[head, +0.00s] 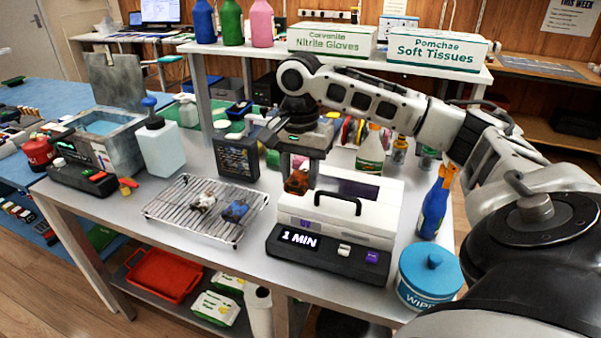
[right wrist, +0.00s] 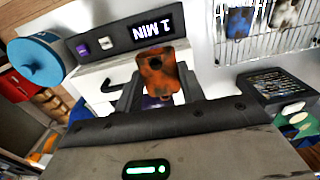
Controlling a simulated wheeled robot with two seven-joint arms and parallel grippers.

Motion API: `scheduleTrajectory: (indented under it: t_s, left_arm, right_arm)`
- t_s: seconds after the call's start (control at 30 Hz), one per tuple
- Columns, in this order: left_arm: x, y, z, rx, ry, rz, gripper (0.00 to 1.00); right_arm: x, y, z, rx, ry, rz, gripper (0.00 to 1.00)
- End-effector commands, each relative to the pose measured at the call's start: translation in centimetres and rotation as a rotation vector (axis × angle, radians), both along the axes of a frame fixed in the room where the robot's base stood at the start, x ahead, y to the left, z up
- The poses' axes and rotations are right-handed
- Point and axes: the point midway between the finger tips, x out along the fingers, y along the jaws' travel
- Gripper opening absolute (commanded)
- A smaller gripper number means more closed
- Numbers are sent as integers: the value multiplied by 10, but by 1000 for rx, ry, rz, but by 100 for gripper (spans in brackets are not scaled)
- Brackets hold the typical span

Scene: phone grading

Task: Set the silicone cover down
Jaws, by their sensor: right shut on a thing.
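The silicone cover (head: 297,183) is orange-brown with dark stains. My right gripper (head: 298,166) is shut on it and holds it upright above the left part of the white UV box (head: 375,215). In the right wrist view the cover (right wrist: 158,75) shows between the two fingers of my right gripper (right wrist: 160,90), in front of the box. The wire rack (head: 165,212) to the left carries two other covers, a white-and-brown one (head: 203,201) and a blue one (head: 235,211). My left gripper is not in view.
The black panel (head: 328,255) reading "1 MIN" lies along the box's front. A blue wipes tub (head: 430,278) and blue spray bottle (head: 436,205) stand to its right. A dark sign (head: 237,160) and white pump bottle (head: 160,148) stand behind the rack.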

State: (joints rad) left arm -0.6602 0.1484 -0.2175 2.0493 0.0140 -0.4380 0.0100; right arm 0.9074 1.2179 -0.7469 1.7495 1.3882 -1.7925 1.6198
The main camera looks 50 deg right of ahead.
Motion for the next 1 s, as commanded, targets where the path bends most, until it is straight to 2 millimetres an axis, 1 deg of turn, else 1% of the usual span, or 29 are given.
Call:
scheduleTrajectory:
  t_s: [0.03, 0.17, 0.37, 0.47, 0.7, 0.8, 1.0]
  left_arm:
    - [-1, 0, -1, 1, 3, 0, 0]
    - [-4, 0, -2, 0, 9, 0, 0]
    - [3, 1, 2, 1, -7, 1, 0]
    - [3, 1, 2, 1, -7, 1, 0]
    - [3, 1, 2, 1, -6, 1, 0]
    - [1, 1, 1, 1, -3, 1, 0]
    - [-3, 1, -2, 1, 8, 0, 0]
  right_arm:
    - [-3, 9, -9, 1, 4, 46, 17]
    - [-9, 29, -26, 3, 4, 155, 17]
    - [-20, 64, -58, 4, 6, 357, 17]
    - [-26, 87, -77, 6, 5, 480, 17]
    - [-45, 149, -131, 8, 3, 828, 17]
    - [-51, 172, -152, 8, 3, 963, 17]
    - [-62, 209, -186, 6, 1, 1176, 17]
